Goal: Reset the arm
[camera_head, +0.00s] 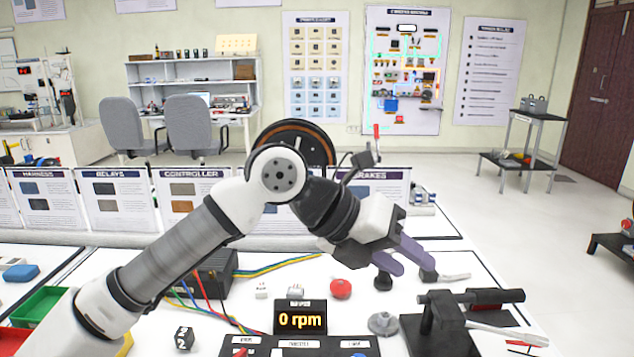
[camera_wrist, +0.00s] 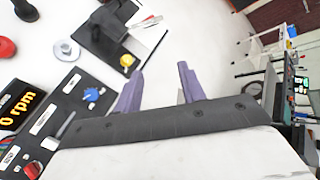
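My arm reaches up from the lower left and bends over the white bench in the head view. My gripper (camera_head: 415,262) points down and to the right, above the bench. Its two purple fingers also show in the wrist view (camera_wrist: 158,85), spread apart with a clear gap. Nothing is between them. In the head view the fingers overlap the area by a black knob-like part (camera_head: 383,281) and a grey-handled part (camera_head: 452,277); I cannot tell the height between them.
A display reading 0 rpm (camera_head: 300,317), a red button (camera_head: 340,288), a grey disc part (camera_head: 382,323) and a black fixture (camera_head: 440,325) stand on the bench. A green bin (camera_head: 42,308) is at the left. Panels (camera_head: 115,200) line the back edge.

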